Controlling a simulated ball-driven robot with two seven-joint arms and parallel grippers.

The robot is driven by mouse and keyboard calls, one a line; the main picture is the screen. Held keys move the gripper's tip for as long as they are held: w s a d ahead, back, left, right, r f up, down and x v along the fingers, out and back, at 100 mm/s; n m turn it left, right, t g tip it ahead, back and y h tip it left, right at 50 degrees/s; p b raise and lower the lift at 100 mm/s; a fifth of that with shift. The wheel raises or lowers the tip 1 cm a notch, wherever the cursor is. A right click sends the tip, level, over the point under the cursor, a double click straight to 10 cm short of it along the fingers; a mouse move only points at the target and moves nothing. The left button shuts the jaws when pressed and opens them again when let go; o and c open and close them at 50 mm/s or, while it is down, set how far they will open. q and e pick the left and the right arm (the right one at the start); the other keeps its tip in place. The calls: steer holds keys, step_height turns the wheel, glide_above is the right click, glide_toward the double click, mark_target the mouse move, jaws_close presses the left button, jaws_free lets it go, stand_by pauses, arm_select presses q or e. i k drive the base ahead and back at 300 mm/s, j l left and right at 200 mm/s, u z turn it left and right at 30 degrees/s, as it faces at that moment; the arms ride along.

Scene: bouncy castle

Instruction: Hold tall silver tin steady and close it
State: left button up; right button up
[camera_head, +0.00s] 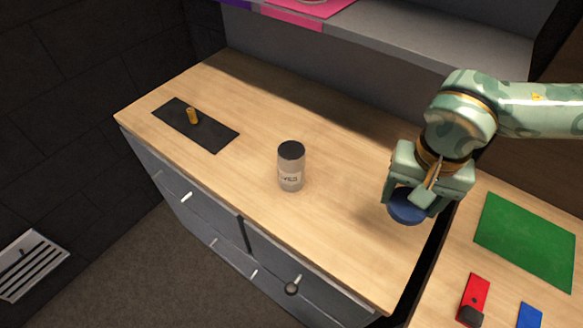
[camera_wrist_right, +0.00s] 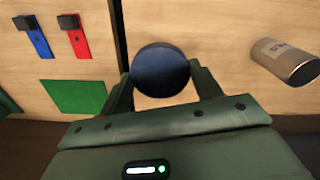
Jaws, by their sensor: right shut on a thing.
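The tall silver tin (camera_head: 290,170) stands upright on the wooden counter, near its middle. Its top looks dark, and a label shows on its side. It also shows at the right of the right wrist view (camera_wrist_right: 285,62). My right gripper (camera_head: 415,203) is shut on a round dark blue lid (camera_head: 406,207), held over the counter's right end, to the right of the tin and apart from it. In the right wrist view the lid (camera_wrist_right: 160,70) sits between the two fingers. My left gripper is in neither view.
A black mat (camera_head: 215,138) with a small yellow-brown cylinder (camera_head: 193,116) lies at the counter's left. Right of a dark gap, another surface holds a green mat (camera_head: 525,238), a red strip (camera_head: 473,295) and a blue strip (camera_head: 530,315). A grey shelf (camera_head: 400,40) runs behind. The counter around the tin is clear.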

mark_target(292, 172)
steer(key=k+l+z, duration=0.1)
steer(key=l, duration=0.25)
steer(key=k+l+z, duration=0.15)
steer(key=l, duration=0.2)
steer(key=k+l+z, duration=0.1)
steer(key=l, duration=0.25)
steer(key=k+l+z, duration=0.1)
steer(key=l, duration=0.25)
